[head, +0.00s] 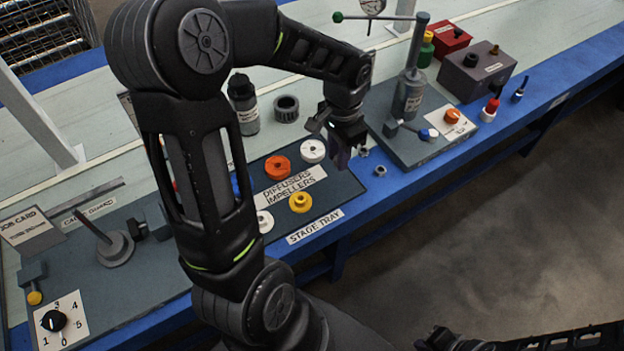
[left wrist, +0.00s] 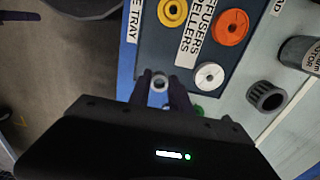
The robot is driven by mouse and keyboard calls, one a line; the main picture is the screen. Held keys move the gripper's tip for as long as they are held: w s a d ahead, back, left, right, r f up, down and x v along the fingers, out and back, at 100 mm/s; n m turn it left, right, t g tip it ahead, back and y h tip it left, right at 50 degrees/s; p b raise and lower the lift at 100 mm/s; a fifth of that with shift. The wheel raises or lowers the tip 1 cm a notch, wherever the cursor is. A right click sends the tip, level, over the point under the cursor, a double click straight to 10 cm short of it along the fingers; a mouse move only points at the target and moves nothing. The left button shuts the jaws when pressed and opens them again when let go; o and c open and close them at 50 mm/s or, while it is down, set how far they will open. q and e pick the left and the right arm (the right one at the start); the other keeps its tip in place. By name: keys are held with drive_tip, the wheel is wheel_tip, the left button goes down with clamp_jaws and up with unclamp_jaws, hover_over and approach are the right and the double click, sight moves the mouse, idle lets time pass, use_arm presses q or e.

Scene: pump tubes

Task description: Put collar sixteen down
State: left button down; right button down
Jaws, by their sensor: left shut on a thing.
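My left gripper (head: 343,152) points down just right of the stage tray (head: 338,196), over the front of the bench. In the left wrist view, a small light grey ring, apparently the collar (left wrist: 160,83), sits between the fingertips of this gripper (left wrist: 161,86), which is shut on it. The head view hides the held ring, and its number is not readable. Two small metal rings, one nearer the gripper (head: 363,152) and one nearer the edge (head: 380,170), lie on the bench right of the gripper. Part of my right gripper (head: 437,340) shows at the bottom edge; its fingers are unclear.
The tray holds orange (head: 277,166), white (head: 313,151) and yellow (head: 300,202) wheels. A grey base plate with a post (head: 410,95) stands to the right. The blue bench edge (head: 420,178) is close in front.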

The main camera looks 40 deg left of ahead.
use_arm(q)
hover_over(335, 185)
drive_tip(key=shift+f, duration=2.4)
drive_tip(key=shift+f+b, duration=0.45)
drive_tip(key=shift+f, duration=1.4)
drive_tip(key=shift+f, duration=0.15)
drive_tip(key=c, duration=1.2)
unclamp_jaws()
drive_tip(key=shift+w+r, duration=0.1)
drive_tip(key=shift+r, duration=0.35)
wheel_tip(335, 185, up, 11)
drive_tip(key=shift+r+p, duration=0.2)
drive_tip(key=shift+p, duration=0.6)
